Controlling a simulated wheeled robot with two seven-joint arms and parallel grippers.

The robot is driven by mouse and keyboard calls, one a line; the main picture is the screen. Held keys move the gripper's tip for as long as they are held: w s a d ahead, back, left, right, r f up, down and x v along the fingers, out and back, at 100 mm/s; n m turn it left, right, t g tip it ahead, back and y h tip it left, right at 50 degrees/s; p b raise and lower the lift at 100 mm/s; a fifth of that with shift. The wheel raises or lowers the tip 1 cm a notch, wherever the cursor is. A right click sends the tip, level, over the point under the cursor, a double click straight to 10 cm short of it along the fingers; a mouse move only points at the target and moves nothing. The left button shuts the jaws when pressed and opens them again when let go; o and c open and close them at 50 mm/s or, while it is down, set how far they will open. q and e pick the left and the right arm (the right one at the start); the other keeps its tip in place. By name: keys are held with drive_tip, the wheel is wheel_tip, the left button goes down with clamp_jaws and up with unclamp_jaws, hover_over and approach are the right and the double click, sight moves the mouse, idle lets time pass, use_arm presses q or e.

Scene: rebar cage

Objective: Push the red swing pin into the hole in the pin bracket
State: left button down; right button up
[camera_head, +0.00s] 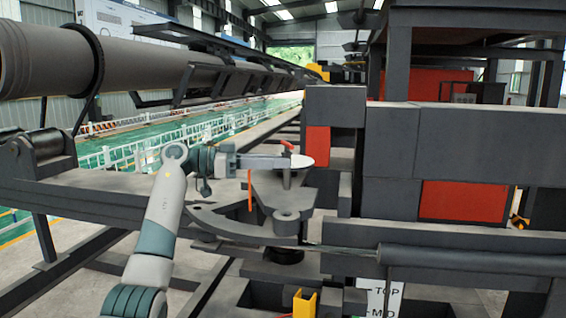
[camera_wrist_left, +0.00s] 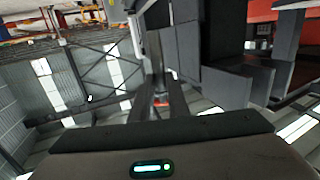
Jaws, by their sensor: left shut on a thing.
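My left gripper (camera_head: 288,161) reaches in level from the left, above the dark grey pin bracket (camera_head: 285,195). It is shut on the red swing pin (camera_head: 287,144), whose small red end shows just above the fingertips. In the left wrist view, a bit of red (camera_wrist_left: 162,101) shows between the two dark fingers. The bracket has a round raised boss (camera_head: 286,214) at its front. The pin's lower part is hard to make out, and I cannot tell whether it is in the hole. My right gripper is not in view.
A thin orange bar (camera_head: 250,190) stands upright just left of the bracket. A pale disc (camera_head: 303,161) is beside the fingertips. A curved grey arm (camera_head: 225,222) and a long cylinder (camera_head: 460,260) lie below. Heavy grey beams (camera_head: 390,140) block the right side.

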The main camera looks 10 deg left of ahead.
use_arm(q)
drive_tip(key=shift+r+g, duration=0.15)
drive_tip(key=shift+g, duration=0.15)
drive_tip(key=b, duration=0.1)
hover_over(276, 215)
drive_tip(key=shift+f, duration=2.7)
drive_tip(key=shift+w+f, duration=0.1)
drive_tip(key=shift+f, duration=0.1)
drive_tip(key=shift+p, duration=0.5)
drive_tip(key=shift+f+b, duration=0.45)
drive_tip(key=shift+f, duration=3.15)
idle(0.5)
